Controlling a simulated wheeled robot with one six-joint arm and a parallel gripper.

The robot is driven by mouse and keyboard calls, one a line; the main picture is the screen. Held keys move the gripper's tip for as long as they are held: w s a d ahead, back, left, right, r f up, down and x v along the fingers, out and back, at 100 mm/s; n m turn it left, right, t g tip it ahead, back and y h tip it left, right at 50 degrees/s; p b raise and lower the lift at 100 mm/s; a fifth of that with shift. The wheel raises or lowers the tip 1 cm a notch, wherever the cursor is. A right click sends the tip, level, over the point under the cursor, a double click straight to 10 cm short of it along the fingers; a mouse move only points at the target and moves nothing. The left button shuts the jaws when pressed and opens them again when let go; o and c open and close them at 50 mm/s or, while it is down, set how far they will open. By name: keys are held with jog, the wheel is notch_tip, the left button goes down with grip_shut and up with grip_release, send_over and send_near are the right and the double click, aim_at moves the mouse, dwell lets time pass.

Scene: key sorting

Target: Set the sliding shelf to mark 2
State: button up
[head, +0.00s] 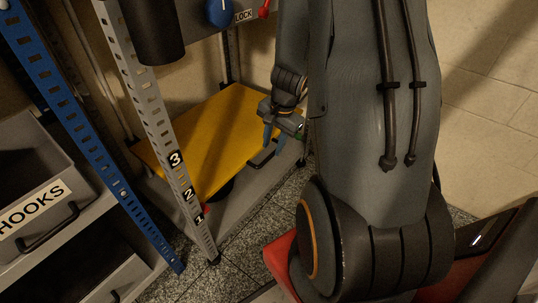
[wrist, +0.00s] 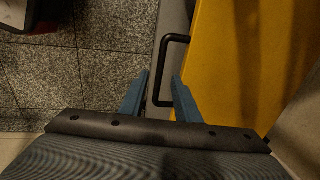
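The sliding shelf (head: 215,125) is a yellow panel low in the rack. It fills the upper right of the wrist view (wrist: 235,60). Its black handle (wrist: 162,62) stands on its front edge; in the head view the handle (head: 263,158) is partly behind my fingers. My gripper (head: 270,142) is open, its blue fingers pointing down at the handle. In the wrist view the handle bar appears between the fingertips (wrist: 160,76); contact is unclear. Number marks 3 (head: 175,159), 2 (head: 188,193) and 1 (head: 199,219) run down the grey post. A small red piece (head: 206,209) shows beside marks 2 and 1.
A blue knob (head: 219,12) with a LOCK label (head: 243,15) sits above the shelf. The perforated grey post (head: 150,105) stands at the rack's front corner. HOOKS drawers (head: 35,208) are at left. Speckled tile floor (head: 245,250) lies open in front.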

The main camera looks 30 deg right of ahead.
aim_at(270, 156)
jog(key=shift+w+a+f+b, duration=0.1)
jog(key=shift+w+f+b, duration=0.1)
jog(key=shift+f+b, duration=0.6)
jog(key=shift+w+a+f+b, duration=0.15)
jog(key=shift+f+b, duration=0.1)
jog(key=shift+f, duration=0.9)
jog(key=shift+d, duration=0.1)
grip_shut()
